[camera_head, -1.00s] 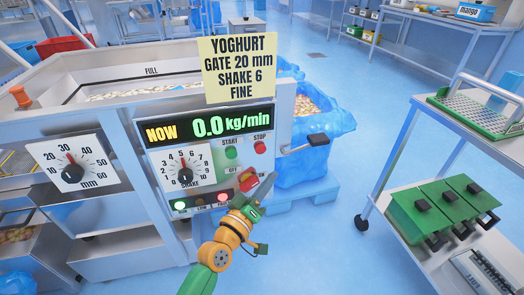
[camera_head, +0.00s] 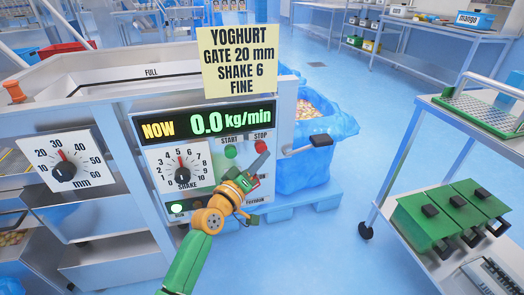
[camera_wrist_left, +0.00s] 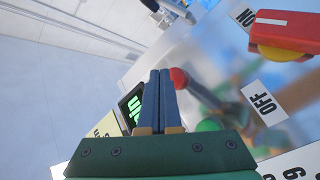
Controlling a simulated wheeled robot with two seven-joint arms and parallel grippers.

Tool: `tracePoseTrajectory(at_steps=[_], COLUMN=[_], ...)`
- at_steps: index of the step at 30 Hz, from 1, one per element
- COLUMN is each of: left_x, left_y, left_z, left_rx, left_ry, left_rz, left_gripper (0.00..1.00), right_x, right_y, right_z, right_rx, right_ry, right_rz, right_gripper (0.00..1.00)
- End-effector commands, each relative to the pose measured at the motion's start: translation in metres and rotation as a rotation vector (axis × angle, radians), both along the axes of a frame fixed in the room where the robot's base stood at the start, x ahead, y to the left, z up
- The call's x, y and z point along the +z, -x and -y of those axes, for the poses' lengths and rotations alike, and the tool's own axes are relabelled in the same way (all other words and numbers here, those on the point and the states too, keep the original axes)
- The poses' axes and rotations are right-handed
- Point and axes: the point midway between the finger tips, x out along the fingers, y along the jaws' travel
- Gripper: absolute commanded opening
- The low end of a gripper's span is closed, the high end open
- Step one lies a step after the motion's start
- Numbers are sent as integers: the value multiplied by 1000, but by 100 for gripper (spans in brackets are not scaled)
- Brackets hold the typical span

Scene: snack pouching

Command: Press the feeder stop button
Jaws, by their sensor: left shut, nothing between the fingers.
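The red stop button (camera_head: 261,147) sits on the feeder's control panel under its STOP label, right of the green start button (camera_head: 230,152). My left gripper (camera_head: 259,163) is shut and empty, its fingertips just below the stop button. In the left wrist view the closed fingers (camera_wrist_left: 160,80) point at the panel, and the red stop button (camera_wrist_left: 179,77) shows right beside their tips. I cannot tell whether they touch it. The display (camera_head: 205,124) reads 0.0 kg/min. My right gripper is not in view.
A red-and-yellow rotary switch (camera_wrist_left: 285,35) with ON and OFF labels is close to the gripper. A lever handle (camera_head: 312,145) juts out right of the panel. A yellow recipe sign (camera_head: 240,60) stands above the display. A cart with green boxes (camera_head: 430,225) is at the right.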

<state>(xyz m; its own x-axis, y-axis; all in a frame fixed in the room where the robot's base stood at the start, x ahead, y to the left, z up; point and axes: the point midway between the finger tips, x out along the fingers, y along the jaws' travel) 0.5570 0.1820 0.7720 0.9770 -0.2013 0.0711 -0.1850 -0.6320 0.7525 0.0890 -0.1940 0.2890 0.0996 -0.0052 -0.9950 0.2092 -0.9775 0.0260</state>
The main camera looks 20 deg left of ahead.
Motion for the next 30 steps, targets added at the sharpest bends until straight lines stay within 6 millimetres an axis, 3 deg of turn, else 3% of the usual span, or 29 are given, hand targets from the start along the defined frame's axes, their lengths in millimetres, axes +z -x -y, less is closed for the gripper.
tracePoseTrajectory(at_steps=[30], left_x=[0], left_y=[0], left_z=[0], left_rx=[0], left_ry=[0], left_rz=[0], left_gripper=[0], right_x=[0], right_y=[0], right_z=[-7], right_rx=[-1], right_ry=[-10], right_rz=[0], right_gripper=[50])
